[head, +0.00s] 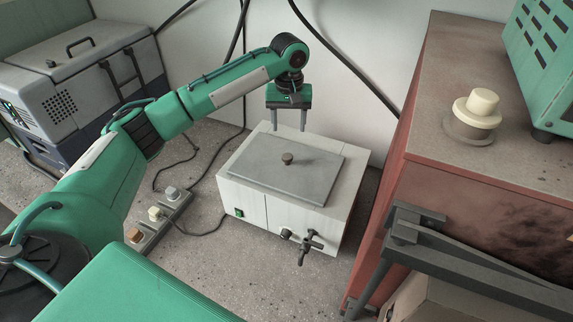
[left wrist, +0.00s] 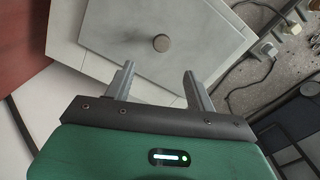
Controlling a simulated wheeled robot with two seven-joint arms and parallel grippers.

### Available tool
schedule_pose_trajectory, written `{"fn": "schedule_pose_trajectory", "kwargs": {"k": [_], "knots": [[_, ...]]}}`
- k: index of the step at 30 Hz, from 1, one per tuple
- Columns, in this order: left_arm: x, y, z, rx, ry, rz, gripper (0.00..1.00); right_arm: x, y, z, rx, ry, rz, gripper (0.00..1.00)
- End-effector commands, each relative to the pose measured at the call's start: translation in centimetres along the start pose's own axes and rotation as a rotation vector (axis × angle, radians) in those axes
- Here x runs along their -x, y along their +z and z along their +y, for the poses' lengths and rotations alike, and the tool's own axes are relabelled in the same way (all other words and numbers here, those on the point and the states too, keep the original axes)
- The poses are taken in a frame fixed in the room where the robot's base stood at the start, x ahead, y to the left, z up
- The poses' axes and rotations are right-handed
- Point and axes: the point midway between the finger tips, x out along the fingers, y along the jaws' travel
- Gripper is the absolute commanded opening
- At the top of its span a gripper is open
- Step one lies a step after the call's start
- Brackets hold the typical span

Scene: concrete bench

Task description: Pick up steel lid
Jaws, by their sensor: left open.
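My left gripper (head: 287,130) is above the back part of the lid, pointing down, open and empty. In the left wrist view the lid (left wrist: 200,60) and its knob (left wrist: 161,43) show ahead of the two spread fingers (left wrist: 160,82); the knob is not between them.
A reddish cabinet (head: 480,120) with a cream knob-topped piece (head: 476,108) and a green vented case (head: 545,60) stands at the right. A grey machine (head: 80,70) is at the back left. A power strip (head: 160,220) with cables lies left of the bath.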

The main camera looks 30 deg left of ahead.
Motion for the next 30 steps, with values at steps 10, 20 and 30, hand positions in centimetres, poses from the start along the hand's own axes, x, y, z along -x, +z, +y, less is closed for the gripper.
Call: {"fn": "schedule_pose_trajectory", "kwargs": {"k": [10, 20, 30], "knots": [[-5.4, 0.0, -0.1, 0.001, 0.000, 0.000, 0.56, 1.1, 0.6, 0.8, 0.000, 0.008, -0.009, 0.36], [-9.0, 0.3, -0.4, 0.001, -0.002, 0.000, 0.56, 2.8, 0.0, 0.3, -0.002, 0.003, -0.003, 0.36], [-10.9, 0.2, -0.3, 0.000, 0.001, 0.004, 0.56, 2.9, -0.2, -0.4, -0.002, -0.004, -0.001, 0.36]]}}
